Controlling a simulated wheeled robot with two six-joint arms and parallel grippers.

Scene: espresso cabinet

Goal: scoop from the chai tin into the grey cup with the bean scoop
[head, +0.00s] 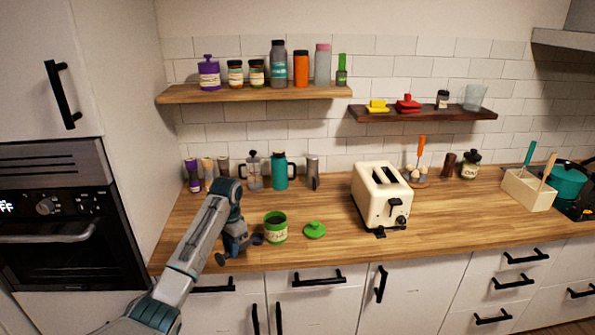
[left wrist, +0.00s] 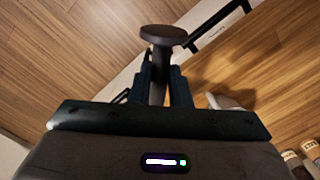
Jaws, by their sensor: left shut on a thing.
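My left gripper (head: 238,245) is at the counter's front edge, left of the open green tin. It is shut on the handle of the dark bean scoop (left wrist: 164,37), whose round knob end shows beyond the fingers in the left wrist view. In the head view the scoop's dark bowl (head: 257,239) appears beside the green tin (head: 276,230); I cannot tell if they touch. This tin has a pale label too blurred to read surely, probably the chai tin. Its green lid (head: 314,230) lies to its right. I cannot pick out the grey cup. My right gripper is not in view.
A cream toaster (head: 378,199) stands right of the lid. A teal flask (head: 280,171), a French press (head: 254,172) and several jars stand along the back wall. Two shelves hang above. The counter (head: 335,205) is clear between lid and toaster.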

